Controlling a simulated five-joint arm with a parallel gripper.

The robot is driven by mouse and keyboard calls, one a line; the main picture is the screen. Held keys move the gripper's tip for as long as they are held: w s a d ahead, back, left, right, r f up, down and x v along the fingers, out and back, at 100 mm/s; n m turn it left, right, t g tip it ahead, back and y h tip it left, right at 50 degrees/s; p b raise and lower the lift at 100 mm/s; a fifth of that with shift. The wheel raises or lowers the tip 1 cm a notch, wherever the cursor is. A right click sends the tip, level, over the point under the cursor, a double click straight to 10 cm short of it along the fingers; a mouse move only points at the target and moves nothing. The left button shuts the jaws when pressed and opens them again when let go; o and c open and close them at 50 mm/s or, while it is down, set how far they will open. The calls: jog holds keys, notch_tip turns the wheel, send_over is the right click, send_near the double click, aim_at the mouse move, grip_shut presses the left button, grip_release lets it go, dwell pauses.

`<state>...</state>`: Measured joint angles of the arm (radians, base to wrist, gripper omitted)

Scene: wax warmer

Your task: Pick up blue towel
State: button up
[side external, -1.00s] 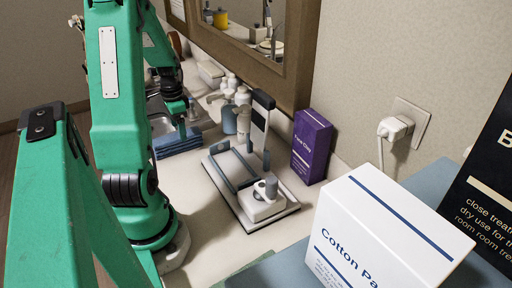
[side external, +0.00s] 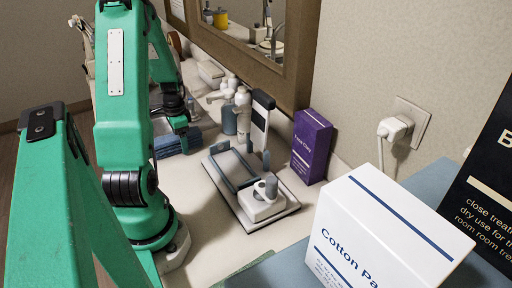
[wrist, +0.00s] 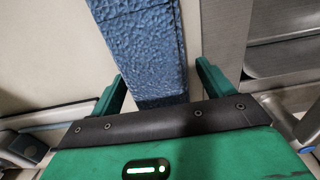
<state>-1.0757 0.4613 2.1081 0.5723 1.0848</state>
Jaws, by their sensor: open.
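The blue towel (side external: 167,147) lies on the counter, partly hidden behind my arm in the side view. In the wrist view the towel (wrist: 145,48) is a long, textured blue strip running from the top edge down between my two fingers. My gripper (wrist: 161,72) is open, with one green finger on each side of the towel and a gap showing at the right one. In the side view my gripper (side external: 184,132) is down at the towel. I cannot tell whether the fingers touch it.
A metal sink edge (wrist: 228,35) is right of the towel in the wrist view. White bottles (side external: 243,98) and a grey-and-white wax warmer (side external: 262,200) stand to the right in the side view. A purple box (side external: 311,147) and a white cotton box (side external: 385,235) are farther right.

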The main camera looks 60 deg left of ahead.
jog(key=c, duration=1.1)
jog(key=shift+r, duration=0.15)
jog(key=shift+r, duration=0.75)
notch_tip(320, 180, up, 2)
jog(key=shift+r, duration=0.1)
jog(key=w+d+r, duration=0.2)
jog(key=d, duration=0.1)
jog(key=w+d+r, duration=0.2)
jog(key=d, duration=0.1)
jog(key=w+d+r, duration=0.2)
jog(key=d+r, duration=0.1)
jog(key=d, duration=0.1)
